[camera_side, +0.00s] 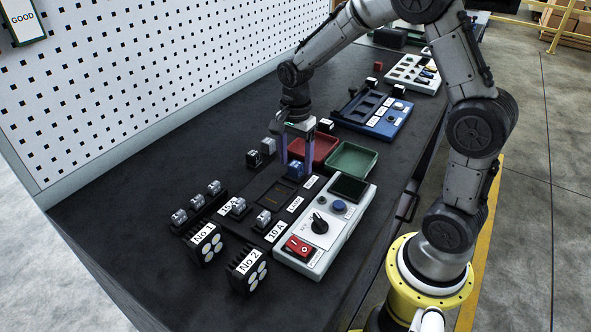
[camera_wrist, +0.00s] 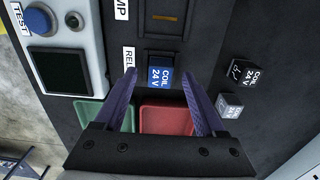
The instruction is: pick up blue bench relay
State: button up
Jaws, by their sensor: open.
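The blue bench relay (camera_side: 295,170) sits on the black fixture by the end of the test unit, near the red tray. In the wrist view its blue top (camera_wrist: 159,76), marked "COIL 24 V", lies just beyond and between the fingertips. My gripper (camera_side: 297,158) is right at the relay from above, with its purple fingers spread. In the wrist view my gripper (camera_wrist: 159,75) is open with a finger on either side of the relay. I cannot tell whether either finger touches it.
A black relay (camera_wrist: 239,73) and a grey relay (camera_wrist: 229,106) stand to one side. The red tray (camera_side: 325,139) and green tray (camera_side: 352,147) are close behind my gripper. The test unit (camera_side: 336,228) with knob, button and red switch is at the front.

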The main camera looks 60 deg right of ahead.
jog(key=shift+c, duration=0.3)
grip_shut()
dwell(0.3)
